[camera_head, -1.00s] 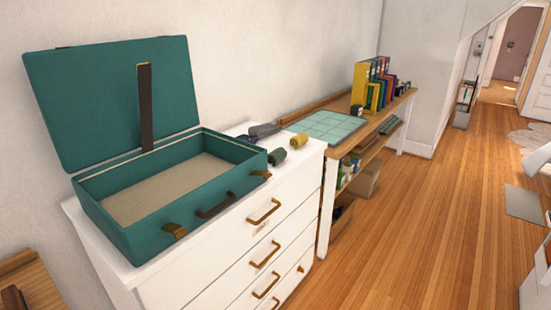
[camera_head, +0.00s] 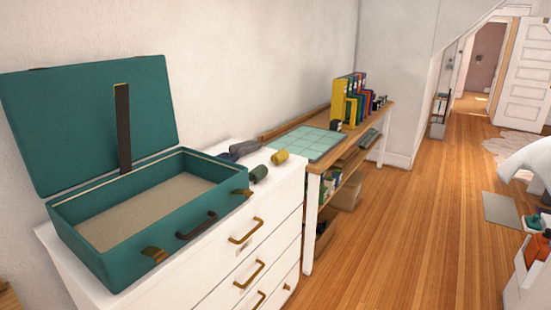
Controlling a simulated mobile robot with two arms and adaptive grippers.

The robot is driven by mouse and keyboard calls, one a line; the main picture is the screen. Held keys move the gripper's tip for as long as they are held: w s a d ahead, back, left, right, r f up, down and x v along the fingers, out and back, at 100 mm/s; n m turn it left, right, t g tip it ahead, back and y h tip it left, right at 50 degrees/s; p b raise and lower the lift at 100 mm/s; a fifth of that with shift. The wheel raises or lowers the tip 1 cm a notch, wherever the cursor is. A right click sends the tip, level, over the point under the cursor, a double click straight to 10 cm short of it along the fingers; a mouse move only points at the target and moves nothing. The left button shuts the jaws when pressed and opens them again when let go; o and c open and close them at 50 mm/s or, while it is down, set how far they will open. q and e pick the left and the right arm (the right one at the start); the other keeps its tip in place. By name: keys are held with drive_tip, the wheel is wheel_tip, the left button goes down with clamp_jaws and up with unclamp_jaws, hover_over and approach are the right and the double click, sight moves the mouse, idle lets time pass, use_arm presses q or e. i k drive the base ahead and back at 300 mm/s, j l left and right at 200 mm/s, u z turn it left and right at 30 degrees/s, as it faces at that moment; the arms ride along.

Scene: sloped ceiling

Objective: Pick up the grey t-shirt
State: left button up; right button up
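Small rolled cloths lie on top of the white dresser (camera_head: 215,226), to the right of the open suitcase. A grey roll (camera_head: 243,148), which looks like the grey t-shirt, lies at the back by the wall, partly behind the suitcase's right end. A green roll (camera_head: 258,173) and a yellow roll (camera_head: 280,157) lie in front of it and to its right. The teal suitcase (camera_head: 95,243) stands open, its lid up against the wall, and its beige inside is empty. Neither of my grippers is in view.
A wooden table (camera_head: 375,121) with a green cutting mat (camera_head: 306,142) and upright binders (camera_head: 347,102) adjoins the dresser on the right. Open wooden floor (camera_head: 430,215) lies in front. A white container (camera_head: 528,275) with bottles stands at the right edge.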

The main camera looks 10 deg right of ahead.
sight(242, 149)
drive_tip(key=i+l+u, duration=0.1)
drive_tip(key=u, duration=1.1)
drive_tip(key=i+l+u, duration=0.1)
drive_tip(key=l+u, duration=0.25)
drive_tip(key=l, duration=0.3)
drive_tip(key=l+u, duration=0.35)
drive_tip(key=l, duration=0.25)
drive_tip(key=l+u, duration=0.4)
drive_tip(key=l, duration=0.25)
drive_tip(key=k+l+u, duration=0.2)
drive_tip(key=l+u, duration=0.15)
drive_tip(key=l, duration=0.25)
